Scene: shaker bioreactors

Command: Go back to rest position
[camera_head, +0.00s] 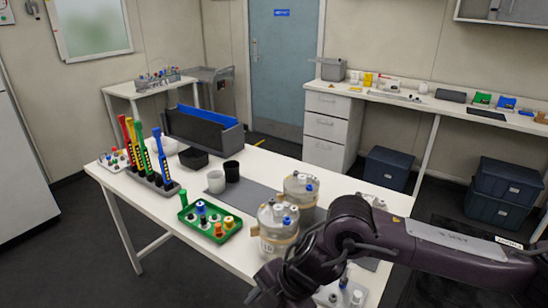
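My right arm comes in from the right across the front of the white table (140,200). Its dark gripper (262,290) is low at the table's front edge, beside a clear bioreactor vessel (272,238). Its fingers are small and dark, and I cannot tell whether they are open or shut. The arm hides part of the table's near right corner. My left gripper is not in view.
A green tray (222,240) with capped bottles, a rack (154,182) of coloured pipettes, a white cup (216,182), a black cup (232,171) and a dark bin (200,132) stand on the table. Small capped items (345,296) lie near the arm. A grey mat (252,199) has bare room.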

